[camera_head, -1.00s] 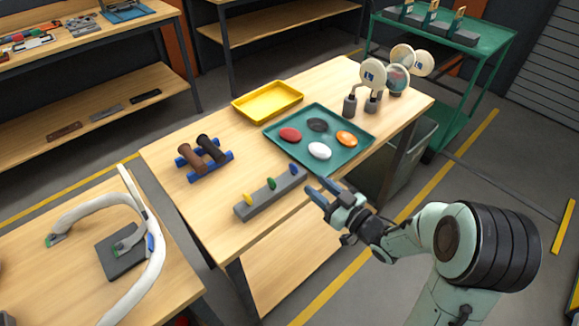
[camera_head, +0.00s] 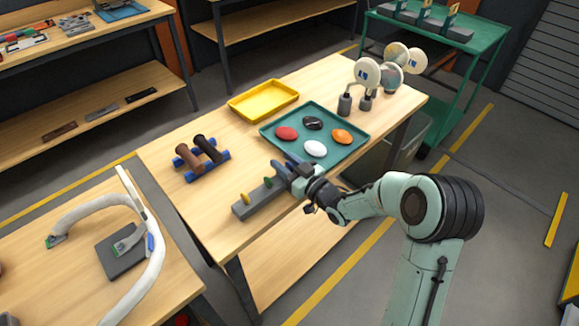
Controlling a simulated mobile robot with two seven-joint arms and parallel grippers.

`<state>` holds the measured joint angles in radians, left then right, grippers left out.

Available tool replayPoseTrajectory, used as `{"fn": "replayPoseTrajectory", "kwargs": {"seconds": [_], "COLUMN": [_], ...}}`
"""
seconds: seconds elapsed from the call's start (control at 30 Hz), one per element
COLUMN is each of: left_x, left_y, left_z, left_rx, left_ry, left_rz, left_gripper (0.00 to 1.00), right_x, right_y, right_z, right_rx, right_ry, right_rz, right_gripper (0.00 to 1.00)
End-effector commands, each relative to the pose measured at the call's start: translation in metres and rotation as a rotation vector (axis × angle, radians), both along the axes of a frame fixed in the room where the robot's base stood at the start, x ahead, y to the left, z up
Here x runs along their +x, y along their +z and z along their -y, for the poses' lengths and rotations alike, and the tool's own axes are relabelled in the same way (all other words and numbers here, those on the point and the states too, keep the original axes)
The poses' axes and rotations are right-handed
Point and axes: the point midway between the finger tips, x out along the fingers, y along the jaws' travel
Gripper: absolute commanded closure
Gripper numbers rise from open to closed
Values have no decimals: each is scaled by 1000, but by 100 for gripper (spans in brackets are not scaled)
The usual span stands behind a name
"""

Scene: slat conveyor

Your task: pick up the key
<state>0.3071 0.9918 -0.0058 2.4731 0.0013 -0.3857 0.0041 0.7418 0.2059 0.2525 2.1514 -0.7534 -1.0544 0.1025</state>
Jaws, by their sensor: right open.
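A long grey block (camera_head: 256,201) lies near the front edge of the wooden table. Keys with oval coloured heads stand upright in it: a yellow key (camera_head: 244,198) at the left and a green key (camera_head: 268,182) in the middle. The blue key at the block's right end is hidden or merges with my fingers. My left gripper is not in view.
A green tray (camera_head: 328,158) with red, black, white and orange oval pieces lies just behind my right gripper. A yellow tray (camera_head: 263,111), a blue rack (camera_head: 221,156) with brown and black rolls, and round signs on stands (camera_head: 367,73) stand farther back.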

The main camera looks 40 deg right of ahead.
Motion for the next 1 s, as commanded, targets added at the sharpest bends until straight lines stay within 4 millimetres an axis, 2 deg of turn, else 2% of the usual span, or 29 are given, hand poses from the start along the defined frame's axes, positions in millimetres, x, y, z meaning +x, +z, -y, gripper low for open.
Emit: {"fn": "replayPoseTrajectory", "kwargs": {"seconds": [0.1,0.17,0.2,0.23,0.67,0.87,1.0], "left_x": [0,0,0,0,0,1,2], "left_y": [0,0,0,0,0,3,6], "left_z": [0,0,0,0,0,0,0], "left_rx": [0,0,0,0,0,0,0], "left_ry": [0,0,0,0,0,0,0], "left_rz": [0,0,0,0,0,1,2], "left_gripper": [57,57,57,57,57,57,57], "right_x": [0,0,0,0,0,0,0], "right_y": [0,0,0,0,4,26,56], "right_z": [0,0,0,0,0,0,0], "right_rx": [0,0,0,0,-2,-5,-6], "right_ry": [0,0,0,0,0,0,0], "right_rz": [0,0,0,0,1,4,7], "right_gripper": [60,79,92,100,100,100,100]}}
